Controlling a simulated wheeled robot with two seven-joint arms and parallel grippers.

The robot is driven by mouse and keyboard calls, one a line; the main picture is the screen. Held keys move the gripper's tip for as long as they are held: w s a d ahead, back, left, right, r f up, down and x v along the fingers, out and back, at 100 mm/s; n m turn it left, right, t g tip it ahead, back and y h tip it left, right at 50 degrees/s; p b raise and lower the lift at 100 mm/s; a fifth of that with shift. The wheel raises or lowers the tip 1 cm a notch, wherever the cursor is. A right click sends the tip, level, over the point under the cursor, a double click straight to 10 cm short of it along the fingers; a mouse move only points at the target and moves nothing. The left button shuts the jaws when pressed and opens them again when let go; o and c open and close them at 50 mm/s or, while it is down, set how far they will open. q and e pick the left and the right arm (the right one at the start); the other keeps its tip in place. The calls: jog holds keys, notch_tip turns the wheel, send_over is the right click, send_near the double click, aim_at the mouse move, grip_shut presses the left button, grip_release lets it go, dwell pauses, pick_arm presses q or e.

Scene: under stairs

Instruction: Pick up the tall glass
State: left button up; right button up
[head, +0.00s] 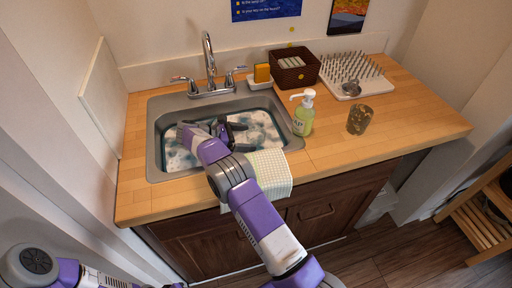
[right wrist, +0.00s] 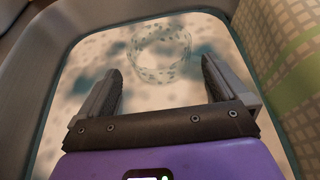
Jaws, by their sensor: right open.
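A clear, see-through glass (right wrist: 160,52) stands in the sudsy sink, just beyond the fingertips of my right gripper (right wrist: 160,78). Its round rim and wall show faintly against the foam; its height is hard to judge. The right gripper is open and empty, with the glass centred ahead of its two fingers. In the head view my right gripper (head: 232,130) is low inside the sink, and I cannot make out the clear glass there. A brownish, patterned tumbler (head: 360,120) stands upright on the counter to the right. My left gripper is not in view.
The steel sink (head: 154,145) has a faucet (head: 208,60) behind it and a checked cloth (head: 272,172) over its front edge. A soap bottle (head: 303,115), sponge holder (head: 260,80), dark basket (head: 294,80) and spiked drying rack (head: 375,85) stand around. The right counter front is clear.

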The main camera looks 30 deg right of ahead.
jog(key=b+x, duration=0.1)
jog(key=x, duration=0.2)
jog(key=shift+s+d+f, duration=0.25)
jog(key=shift+d+f+b, duration=0.15)
jog(key=shift+d+b, duration=0.15)
jog(key=shift+d, duration=0.15)
jog(key=c, duration=1.2)
notch_tip(320, 180, up, 10)
jog(key=p, duration=0.3)
jog(key=shift+c, duration=0.2)
